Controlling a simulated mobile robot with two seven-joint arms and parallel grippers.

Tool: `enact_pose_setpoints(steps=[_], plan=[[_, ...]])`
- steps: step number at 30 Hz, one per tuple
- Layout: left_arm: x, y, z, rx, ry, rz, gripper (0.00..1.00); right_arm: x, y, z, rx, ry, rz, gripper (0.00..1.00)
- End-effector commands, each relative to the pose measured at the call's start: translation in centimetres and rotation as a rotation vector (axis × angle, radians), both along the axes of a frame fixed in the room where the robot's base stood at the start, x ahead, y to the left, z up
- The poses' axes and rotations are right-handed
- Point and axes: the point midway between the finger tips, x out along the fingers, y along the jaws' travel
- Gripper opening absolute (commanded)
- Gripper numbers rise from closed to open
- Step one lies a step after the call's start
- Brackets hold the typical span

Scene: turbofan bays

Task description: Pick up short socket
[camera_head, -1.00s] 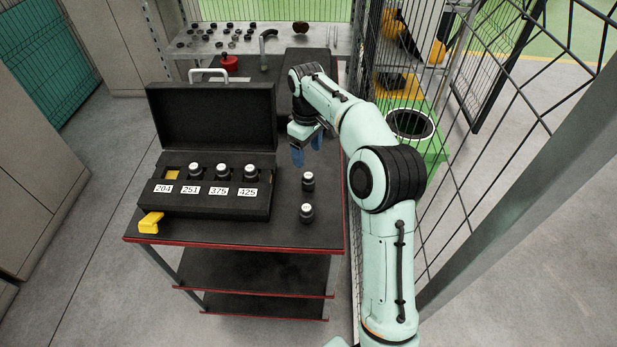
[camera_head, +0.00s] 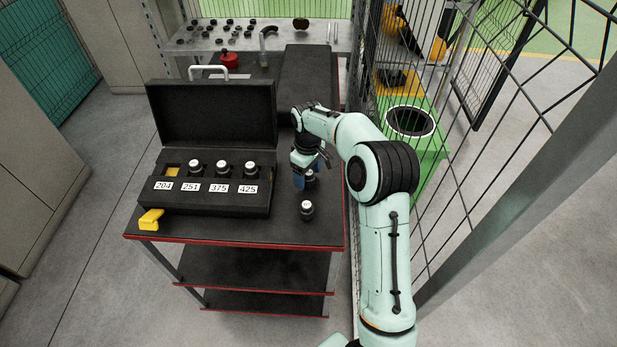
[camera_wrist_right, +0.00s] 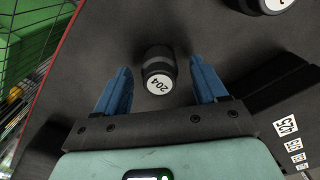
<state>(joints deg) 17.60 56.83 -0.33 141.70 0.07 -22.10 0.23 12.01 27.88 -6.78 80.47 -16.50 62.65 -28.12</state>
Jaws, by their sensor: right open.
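A black socket with a white cap marked 204 (camera_wrist_right: 158,72) stands on the cart top. In the wrist view it sits between the tips of my right gripper's blue fingers (camera_wrist_right: 160,82), with a gap on each side. In the head view this socket (camera_head: 311,176) is partly hidden by my right gripper (camera_head: 306,178), which is open and low over the cart. A second black socket (camera_head: 306,210) stands closer to the cart's front edge and shows partly in the wrist view (camera_wrist_right: 262,4). My left gripper is not in view.
The open black case (camera_head: 211,112) stands left of my gripper, with sockets at labels 251, 375 and 425; the 204 place is empty. A yellow piece (camera_head: 151,219) lies at the cart's front left corner. A wire mesh fence (camera_head: 440,230) runs along the right.

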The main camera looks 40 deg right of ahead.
Motion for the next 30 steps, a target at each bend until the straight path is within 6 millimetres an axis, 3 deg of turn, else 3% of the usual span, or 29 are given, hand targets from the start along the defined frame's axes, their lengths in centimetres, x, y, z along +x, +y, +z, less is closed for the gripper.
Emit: enact_pose_setpoints(steps=[2, 6, 8, 20, 26, 30], plan=[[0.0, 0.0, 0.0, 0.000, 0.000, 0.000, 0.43, 0.0, 0.0, 0.0, 0.000, 0.000, 0.000, 0.68], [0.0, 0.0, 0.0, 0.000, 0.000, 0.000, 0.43, 0.0, 0.0, 0.0, 0.000, 0.001, 0.000, 0.23], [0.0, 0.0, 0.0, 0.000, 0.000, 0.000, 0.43, 0.0, 0.0, 0.0, 0.000, 0.001, 0.000, 0.05], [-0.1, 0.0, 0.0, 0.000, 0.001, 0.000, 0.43, 0.0, 0.0, 0.7, -0.001, -0.001, 0.000, 0.04], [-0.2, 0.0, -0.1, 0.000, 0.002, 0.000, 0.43, 0.0, 0.0, 3.2, -0.001, -0.004, -0.001, 0.04], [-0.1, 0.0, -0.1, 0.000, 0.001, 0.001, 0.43, 0.1, 0.0, 6.6, -0.001, -0.008, 0.000, 0.04]])
